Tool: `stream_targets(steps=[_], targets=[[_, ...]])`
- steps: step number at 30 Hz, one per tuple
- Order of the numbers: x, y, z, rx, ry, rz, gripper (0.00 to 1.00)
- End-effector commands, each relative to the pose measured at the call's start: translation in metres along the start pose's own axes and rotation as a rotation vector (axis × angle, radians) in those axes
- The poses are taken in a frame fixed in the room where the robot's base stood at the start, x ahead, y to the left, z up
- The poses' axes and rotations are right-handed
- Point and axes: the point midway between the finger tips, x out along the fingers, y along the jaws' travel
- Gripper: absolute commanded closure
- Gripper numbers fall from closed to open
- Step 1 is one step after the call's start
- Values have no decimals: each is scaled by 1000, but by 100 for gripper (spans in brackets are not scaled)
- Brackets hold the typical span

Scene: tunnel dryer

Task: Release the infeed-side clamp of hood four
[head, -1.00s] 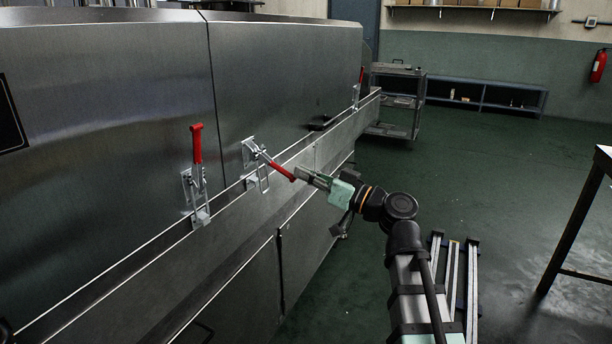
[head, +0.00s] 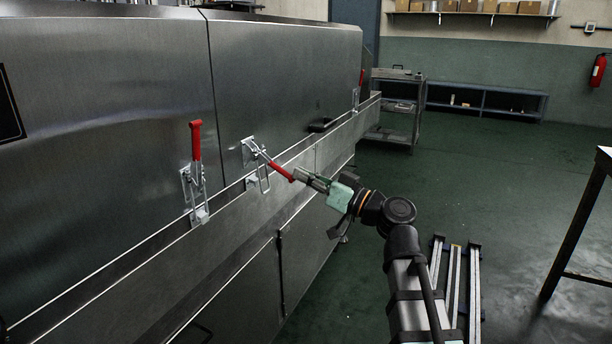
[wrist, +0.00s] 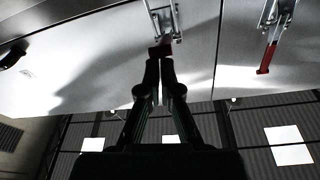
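A toggle clamp (head: 250,150) is on the steel hood just right of the panel seam. Its red handle (head: 279,171) slants out and down to the right, and its wire loop (head: 264,181) hangs by the lower ledge. My gripper (head: 297,175) is at the free end of this handle and appears to touch it. In the wrist view, my two fingers (wrist: 159,64) are close together with a narrow gap. The red handle end (wrist: 160,50) lies just beyond the tips and looks wider than the gap. I cannot read any hood number.
A second clamp, left of the seam, has its red handle (head: 196,140) upright. A third clamp's red handle (head: 361,76) stands upright farther along. A dark pull handle (head: 321,125) projects between them. A trolley (head: 398,105) stands past the dryer's end.

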Motion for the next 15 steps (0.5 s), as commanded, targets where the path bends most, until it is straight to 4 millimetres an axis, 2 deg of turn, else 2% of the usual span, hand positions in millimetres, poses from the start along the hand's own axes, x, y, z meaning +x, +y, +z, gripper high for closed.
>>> stream_targets(steps=[1, 8, 15], targets=[[-4, -3, 22, -9, -42, -6, 100], [-16, -1, 33, -8, -35, -6, 100], [-40, 2, 50, -6, -18, -8, 100]])
